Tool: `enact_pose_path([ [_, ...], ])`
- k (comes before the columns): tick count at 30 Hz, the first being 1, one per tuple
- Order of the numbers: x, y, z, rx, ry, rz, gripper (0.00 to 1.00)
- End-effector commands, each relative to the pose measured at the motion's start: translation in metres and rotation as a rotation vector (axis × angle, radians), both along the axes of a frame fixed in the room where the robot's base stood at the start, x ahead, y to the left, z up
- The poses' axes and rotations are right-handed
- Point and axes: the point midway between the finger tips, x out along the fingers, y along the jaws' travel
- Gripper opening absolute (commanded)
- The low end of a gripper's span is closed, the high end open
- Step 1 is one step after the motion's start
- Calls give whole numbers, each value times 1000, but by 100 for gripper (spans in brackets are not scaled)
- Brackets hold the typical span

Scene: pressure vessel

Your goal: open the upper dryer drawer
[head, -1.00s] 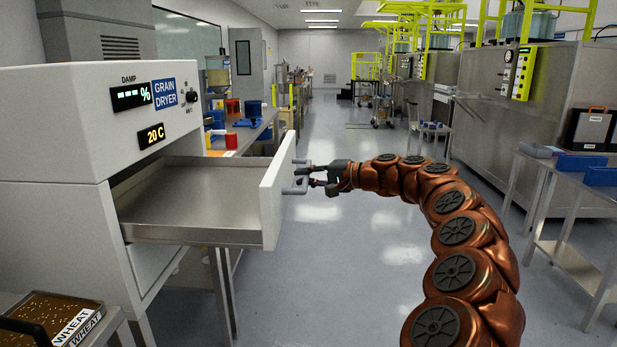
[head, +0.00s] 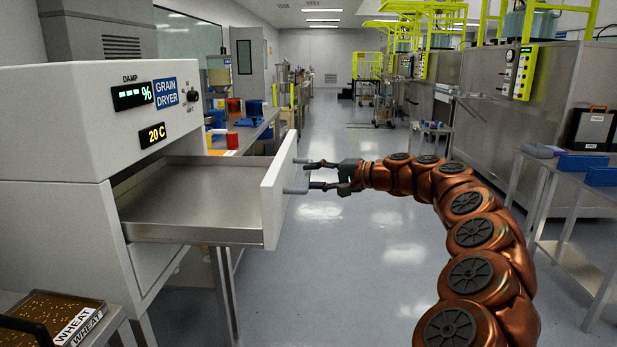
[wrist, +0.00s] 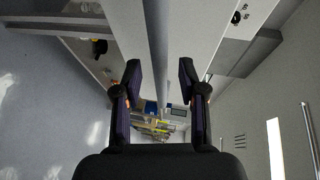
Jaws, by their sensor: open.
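The upper dryer drawer (head: 195,198) is a steel tray with a white front (head: 275,190). It stands pulled far out of the white grain dryer (head: 60,120), and its tray looks empty. A grey handle (head: 296,190) sticks out from the right face of the front. My gripper (head: 310,176) is open and empty just right of the drawer front, with its fingers pointing at it and its fingertips close to the handle. In the wrist view the two dark fingers (wrist: 160,80) are spread apart, and a grey bar shows between them. Contact with the handle cannot be told.
A tray labelled wheat (head: 50,315) sits at the lower left. A lower white drawer front (head: 158,262) is below the open drawer. A bench with red and blue containers stands behind. The floor (head: 330,270) to the right is clear, with steel tables (head: 570,185) beyond.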

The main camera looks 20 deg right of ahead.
Motion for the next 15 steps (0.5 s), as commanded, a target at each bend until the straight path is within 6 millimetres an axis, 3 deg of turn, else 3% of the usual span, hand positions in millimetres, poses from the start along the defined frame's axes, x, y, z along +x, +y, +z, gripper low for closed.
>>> enact_pose_path([
  [6,-32,-29,8,2,-2,-6,41],
  [15,-64,-55,16,-2,-2,-3,41],
])
